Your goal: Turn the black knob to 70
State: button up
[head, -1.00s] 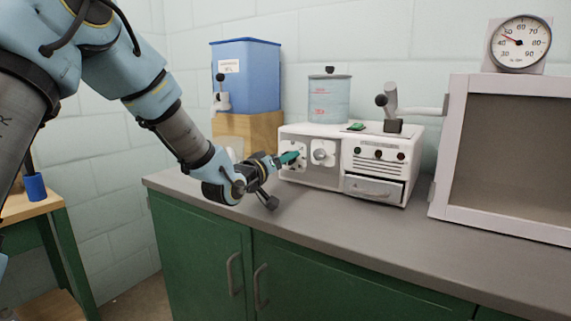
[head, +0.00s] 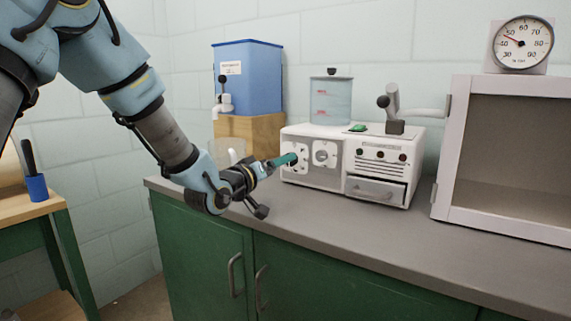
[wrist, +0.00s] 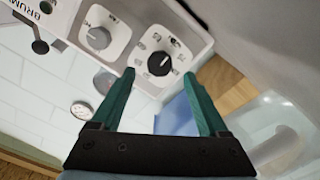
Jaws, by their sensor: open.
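The black knob (wrist: 159,65) sits on a pale dial plate on the white machine (head: 315,178). Its light pointer mark points to the upper right in the wrist view; the dial's figures are too small to read surely. My gripper (wrist: 156,76) is open, its two green fingers spread on either side of the knob's lower area, apparently short of it and not touching. In the head view my gripper (head: 292,159) is in front of the machine's left dial and hides the black knob. A grey knob (wrist: 98,38) on a second plate is beside it.
A blue tank (head: 248,78) stands on a wooden block (head: 262,133) behind my gripper. A clear pitcher (wrist: 275,140) is close by on the right in the wrist view. The counter front (head: 330,225) is clear.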

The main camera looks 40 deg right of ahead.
jog(key=v, duration=0.6)
jog(key=shift+s+a, duration=0.1)
jog(key=shift+a, duration=0.15)
